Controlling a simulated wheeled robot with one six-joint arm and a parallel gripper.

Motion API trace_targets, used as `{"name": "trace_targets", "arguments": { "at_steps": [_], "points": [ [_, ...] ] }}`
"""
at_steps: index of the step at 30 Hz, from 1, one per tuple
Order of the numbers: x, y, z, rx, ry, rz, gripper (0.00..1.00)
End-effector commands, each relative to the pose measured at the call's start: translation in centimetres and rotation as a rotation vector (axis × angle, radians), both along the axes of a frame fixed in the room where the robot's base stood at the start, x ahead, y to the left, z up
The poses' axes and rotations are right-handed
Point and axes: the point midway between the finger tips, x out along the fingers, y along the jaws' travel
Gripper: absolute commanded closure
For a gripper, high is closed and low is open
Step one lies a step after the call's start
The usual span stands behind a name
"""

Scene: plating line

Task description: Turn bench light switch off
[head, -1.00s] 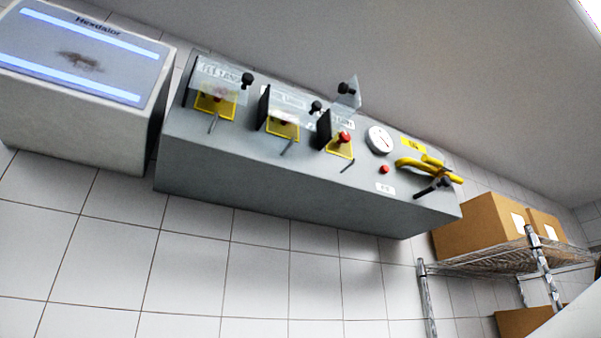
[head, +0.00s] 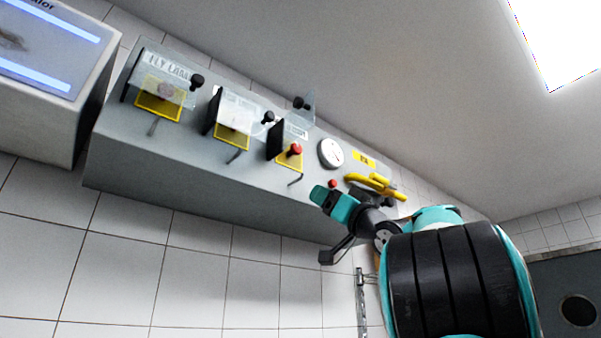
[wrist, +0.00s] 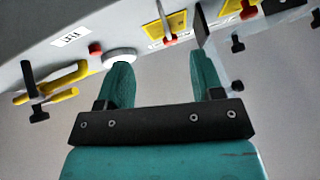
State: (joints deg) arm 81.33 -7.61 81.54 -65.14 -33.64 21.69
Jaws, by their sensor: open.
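A grey panel box (head: 200,150) on the wall carries three toggle switches on yellow plates. The left switch (head: 158,98) and middle switch (head: 232,138) sit behind clear covers. The right switch (head: 291,153) has a red knob, and its clear cover (head: 307,108) stands raised. The labels are too blurred to tell surely which is the bench light. My gripper (head: 330,202) is in front of the panel's right part, below the gauge. In the wrist view its teal fingers (wrist: 163,80) are apart and empty, with a red-knobbed switch (wrist: 168,38) beyond them.
A round white gauge (head: 331,153), a small red button (head: 333,183) and a yellow handle (head: 372,186) are right of the switches. Black knobs stick out by the covers. A screen unit (head: 50,60) stands at left. White tiled wall is below.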

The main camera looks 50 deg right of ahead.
Motion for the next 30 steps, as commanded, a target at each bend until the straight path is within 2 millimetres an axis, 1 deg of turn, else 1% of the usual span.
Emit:
{"name": "trace_targets", "arguments": {
  "at_steps": [1,3,6,8,11,21,30],
  "points": [
    [-1.7,-0.3,1.5,-0.033,-0.033,-0.024,0.39],
    [-3.2,-0.1,2.7,-0.068,-0.067,-0.034,0.39],
    [-4.2,0.1,3.8,-0.096,-0.092,-0.038,0.39],
    [-4.2,0.2,4.4,-0.102,-0.098,-0.037,0.39],
    [-3.4,0.3,5.5,-0.103,-0.099,-0.034,0.39],
    [1.7,0.1,10.8,-0.099,-0.097,-0.033,0.39],
    [5.8,-0.2,14.7,-0.098,-0.096,-0.036,0.39]
  ]
}}
